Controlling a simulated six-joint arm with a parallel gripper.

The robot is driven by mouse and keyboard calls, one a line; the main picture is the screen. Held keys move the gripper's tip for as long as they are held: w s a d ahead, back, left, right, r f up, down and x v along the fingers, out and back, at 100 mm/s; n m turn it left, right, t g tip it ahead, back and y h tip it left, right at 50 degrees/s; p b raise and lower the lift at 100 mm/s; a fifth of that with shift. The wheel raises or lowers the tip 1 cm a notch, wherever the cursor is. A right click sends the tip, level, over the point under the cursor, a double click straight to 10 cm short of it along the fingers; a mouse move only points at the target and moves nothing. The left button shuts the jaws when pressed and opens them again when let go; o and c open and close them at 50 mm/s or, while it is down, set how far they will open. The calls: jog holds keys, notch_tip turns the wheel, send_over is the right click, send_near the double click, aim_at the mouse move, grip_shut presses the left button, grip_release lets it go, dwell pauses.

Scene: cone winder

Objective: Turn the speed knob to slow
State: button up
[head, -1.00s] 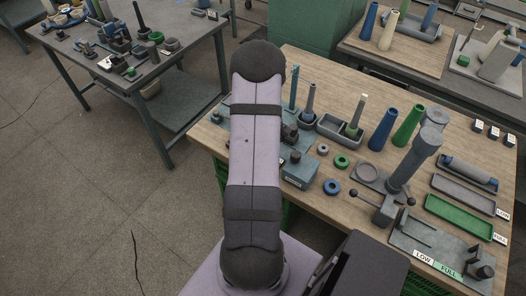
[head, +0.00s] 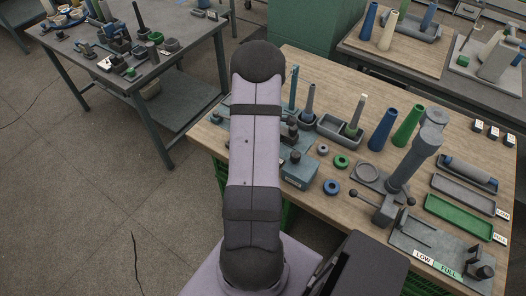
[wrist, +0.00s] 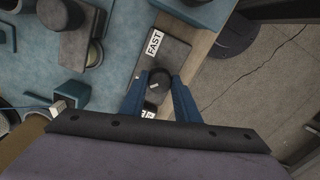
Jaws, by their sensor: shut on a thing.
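In the wrist view the dark round speed knob (wrist: 161,76) stands on a dark grey plate (wrist: 172,50). A white FAST label (wrist: 153,44) lies above the knob in the picture. A second white label (wrist: 150,111) lies below it, partly covered, and I cannot read it fully. A small pale mark shows on the lower left of the knob. My gripper (wrist: 159,84) has one blue finger on each side of the knob and is shut on it. In the head view my arm hides the knob and the gripper.
A blue machine base (wrist: 112,85) with a dark block and round parts lies left of the knob. The wooden table's edge and open floor (wrist: 255,80) are to the right. In the head view, cones, rings and trays (head: 459,217) stand on the table (head: 330,215).

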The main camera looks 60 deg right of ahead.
jog(key=o, duration=1.1)
jog(key=shift+c, duration=0.2)
jog(key=shift+r, duration=0.15)
jog(key=shift+r+b, duration=0.7)
jog(key=shift+r, duration=2.9)
